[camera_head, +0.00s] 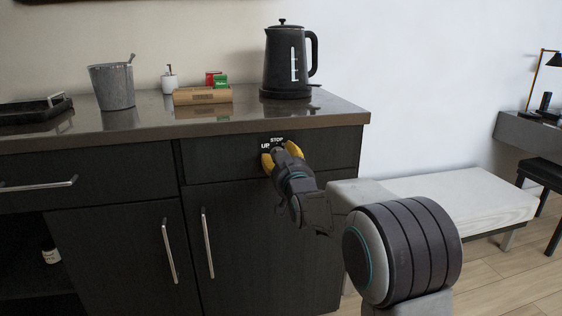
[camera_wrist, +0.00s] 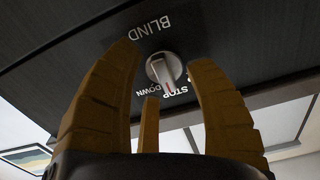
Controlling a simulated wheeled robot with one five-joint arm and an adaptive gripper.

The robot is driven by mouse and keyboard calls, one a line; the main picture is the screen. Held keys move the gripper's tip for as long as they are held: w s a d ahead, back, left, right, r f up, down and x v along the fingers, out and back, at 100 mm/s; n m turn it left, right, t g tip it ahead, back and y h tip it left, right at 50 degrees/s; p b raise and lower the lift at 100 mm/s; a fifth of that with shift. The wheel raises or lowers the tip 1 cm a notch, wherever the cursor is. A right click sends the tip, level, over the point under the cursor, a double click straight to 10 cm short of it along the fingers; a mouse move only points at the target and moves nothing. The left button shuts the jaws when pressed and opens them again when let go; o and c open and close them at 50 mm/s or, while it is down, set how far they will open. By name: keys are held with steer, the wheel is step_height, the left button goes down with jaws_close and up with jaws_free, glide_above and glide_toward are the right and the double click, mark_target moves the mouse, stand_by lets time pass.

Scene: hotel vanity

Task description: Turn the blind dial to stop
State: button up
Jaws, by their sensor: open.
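The blind dial (camera_wrist: 163,69) is a small round grey knob with a raised bar on a dark drawer front. In the wrist view BLIND is above it, and STOP and DOWN are below it. Its bar runs nearly up and down, its lower end near the STOP lettering; the exact setting is hard to tell. In the head view the dial is hidden behind my gripper, with STOP and part of UP showing above. My gripper (camera_head: 280,155), with yellow fingers, is open at the panel. In the wrist view its fingers (camera_wrist: 163,57) stand either side of the dial, with visible gaps.
The counter (camera_head: 235,117) overhangs the panel just above my gripper. A black kettle (camera_head: 281,62), a wooden box (camera_head: 203,96), a soap bottle (camera_head: 169,81) and a metal bucket (camera_head: 112,90) stand on it. A padded bench (camera_head: 460,199) is at right.

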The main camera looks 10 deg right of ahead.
steer(key=shift+w, duration=0.3)
jaws_close()
stand_by(0.5)
steer(key=shift+r, duration=0.1)
